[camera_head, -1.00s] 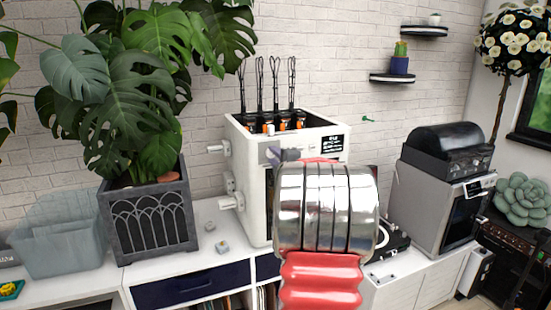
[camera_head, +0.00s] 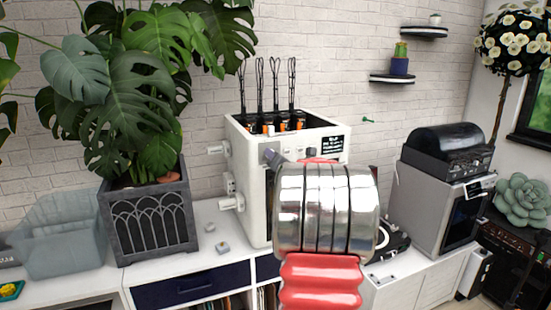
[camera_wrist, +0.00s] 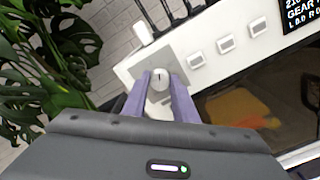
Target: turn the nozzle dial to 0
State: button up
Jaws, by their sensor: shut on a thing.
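The nozzle dial (camera_wrist: 160,78) is a small round white knob on the front panel of the white printer (camera_head: 252,185). A short dark mark shows on its face, close to upright in the wrist view. No scale numbers can be read around it. My gripper (camera_wrist: 161,85) has its two purple fingers on either side of the dial, shut on it.
Several small light buttons (camera_wrist: 227,45) sit in a row right of the dial, with a black label (camera_wrist: 302,16) beyond. A large potted plant (camera_head: 150,215) stands left of the printer. A grey machine (camera_head: 432,190) stands to the right. Small blocks (camera_head: 222,247) lie on the white cabinet.

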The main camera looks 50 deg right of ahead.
jog(key=n, duration=0.3)
jog(key=f+n, duration=0.1)
jog(key=n, duration=0.1)
jog(key=shift+n, duration=0.4)
jog(key=o, duration=0.8)
jog(key=shift+r, duration=0.1)
jog(key=shift+c, duration=0.2)
jog(key=shift+o, duration=1.4)
jog(key=shift+r, duration=0.2)
jog(key=shift+s, duration=0.1)
jog(key=v, duration=1.3)
jog(key=shift+s+a, duration=0.2)
jog(key=shift+s, duration=0.05)
